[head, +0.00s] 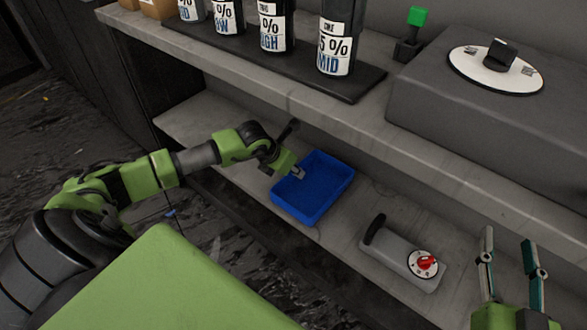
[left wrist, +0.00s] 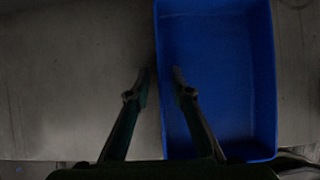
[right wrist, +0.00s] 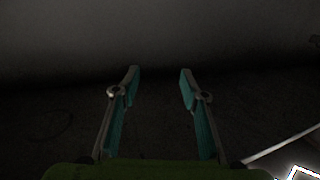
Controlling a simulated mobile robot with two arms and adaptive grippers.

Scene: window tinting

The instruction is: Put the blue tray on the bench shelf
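The blue tray (head: 322,196) sits upright and empty on the lower shelf of the bench (head: 350,212). My left gripper (head: 298,174) is at the tray's left rim in the head view. In the left wrist view, the fingers of the left gripper (left wrist: 162,75) straddle the wall of the tray (left wrist: 220,80), one inside and one outside. A gap shows between the fingers and the thin wall. My right gripper (head: 512,242) is open and empty at the lower right; the right wrist view also shows its fingers apart (right wrist: 160,78).
A grey device with a black handle and red knob (head: 403,253) stands on the shelf right of the tray. Bottles (head: 337,40) stand on a dark mat on the bench top above. A grey block with a white disc (head: 497,70) is at the right. The shelf left of the tray is clear.

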